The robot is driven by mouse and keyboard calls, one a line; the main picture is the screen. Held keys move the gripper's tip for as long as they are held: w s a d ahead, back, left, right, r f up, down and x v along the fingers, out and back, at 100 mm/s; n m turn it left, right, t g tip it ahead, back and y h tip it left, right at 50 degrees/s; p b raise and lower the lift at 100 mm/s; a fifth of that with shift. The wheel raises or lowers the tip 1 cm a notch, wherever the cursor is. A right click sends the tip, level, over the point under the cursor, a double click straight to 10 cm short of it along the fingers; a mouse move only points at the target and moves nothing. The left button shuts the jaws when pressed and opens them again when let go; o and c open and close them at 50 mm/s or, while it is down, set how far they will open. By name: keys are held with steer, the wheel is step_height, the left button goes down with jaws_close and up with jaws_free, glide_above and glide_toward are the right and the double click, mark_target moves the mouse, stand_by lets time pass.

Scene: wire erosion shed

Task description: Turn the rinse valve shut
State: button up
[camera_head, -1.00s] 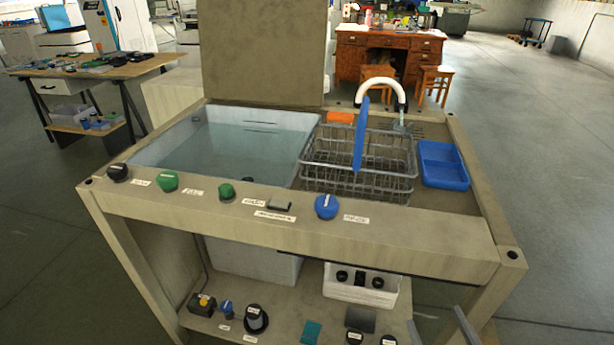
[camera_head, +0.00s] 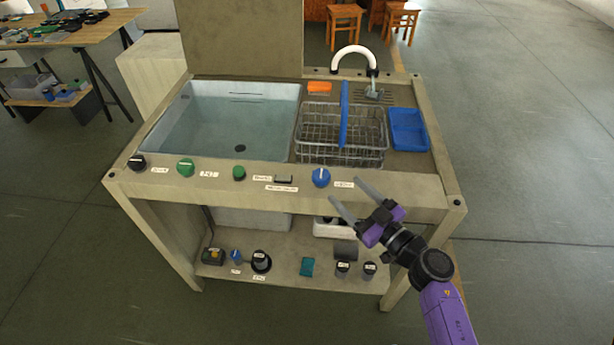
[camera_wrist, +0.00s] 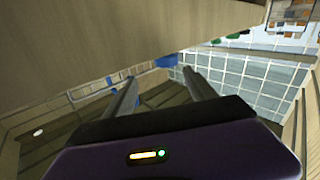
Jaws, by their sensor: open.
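A round blue knob (camera_head: 321,177) sits on the front rail of the wash bench, with a pale mark across its top. A small label is beside it, too small to read, so I cannot tell from lettering which control is the rinse valve. Green knobs (camera_head: 185,168) (camera_head: 239,173) and a black knob (camera_head: 137,162) sit farther left on the rail. My gripper (camera_head: 346,190) is open and empty, to the right of the blue knob and apart from it. In the wrist view, a blue patch (camera_wrist: 166,61) shows beyond the fingers; I cannot tell what it is.
A water-filled basin (camera_head: 215,85) is at left. A white curved spout (camera_head: 353,51) rises behind. Several items stand on the lower shelf (camera_head: 285,277).

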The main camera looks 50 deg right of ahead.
mark_target(327, 182)
steer(key=shift+a+f+y, duration=0.3)
steer(key=shift+a+f, duration=0.1)
steer(key=shift+w+a+m, duration=0.15)
steer(key=shift+w+m, duration=0.1)
steer(key=shift+m, duration=0.25)
steer(key=w, duration=0.5)
steer(key=w+d, duration=0.1)
steer(key=w, duration=0.1)
steer(key=shift+w, duration=0.2)
steer(key=c, duration=1.4)
